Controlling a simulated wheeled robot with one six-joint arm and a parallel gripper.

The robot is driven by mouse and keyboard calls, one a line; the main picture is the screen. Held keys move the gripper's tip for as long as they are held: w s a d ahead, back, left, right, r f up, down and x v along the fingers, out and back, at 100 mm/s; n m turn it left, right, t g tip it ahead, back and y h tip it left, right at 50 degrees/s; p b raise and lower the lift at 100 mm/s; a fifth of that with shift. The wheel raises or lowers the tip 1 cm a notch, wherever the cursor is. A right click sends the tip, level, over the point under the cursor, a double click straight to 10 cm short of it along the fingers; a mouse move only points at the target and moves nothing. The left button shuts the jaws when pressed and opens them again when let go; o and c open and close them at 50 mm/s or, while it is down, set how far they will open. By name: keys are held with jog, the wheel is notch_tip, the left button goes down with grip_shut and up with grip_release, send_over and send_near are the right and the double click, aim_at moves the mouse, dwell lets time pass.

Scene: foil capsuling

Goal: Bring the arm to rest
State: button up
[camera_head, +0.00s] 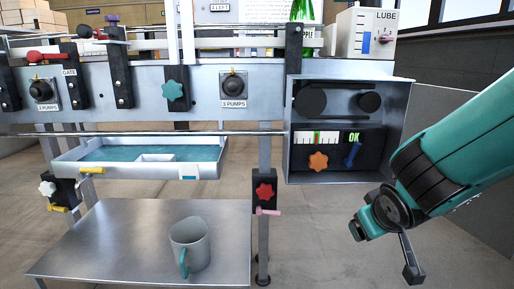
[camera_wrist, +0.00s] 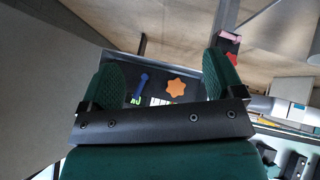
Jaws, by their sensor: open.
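My teal arm (camera_head: 455,150) reaches in from the right edge of the head view. My gripper (camera_head: 385,250) hangs at its end, in front of and below the right side of the open grey control box (camera_head: 408,105). In the wrist view my gripper (camera_wrist: 165,72) shows two green finger pads spread wide apart with nothing between them. Beyond the pads, the wrist view shows the box's orange star knob (camera_wrist: 176,87) and blue lever (camera_wrist: 139,88). The gripper appears apart from the box.
A steel table (camera_head: 120,240) with a grey mug (camera_head: 190,245) stands lower left. A red star knob (camera_head: 265,191) with a pink lever sits on a post between table and box. Above are a water tray (camera_head: 110,168) and the machine panel (camera_head: 205,110). Floor below the gripper looks clear.

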jog(key=s+a+r+n+g+y+p, duration=0.1)
jog(key=s+a+r+n+g+y, duration=0.25)
jog(key=s, duration=0.65)
jog(key=s+a+r+g+y+p, duration=0.1)
jog(key=s+a+r+g+y, duration=0.4)
jog(key=s, duration=0.6)
notch_tip(320, 180, up, 37)
jog(key=a+h+p, duration=0.1)
jog(key=h+p, duration=0.1)
jog(key=p, duration=3.5)
jog(key=shift+s+r, duration=0.2)
jog(key=shift+s, duration=0.15)
jog(key=shift+a+n+t, duration=0.1)
jog(key=shift+n+t, duration=0.15)
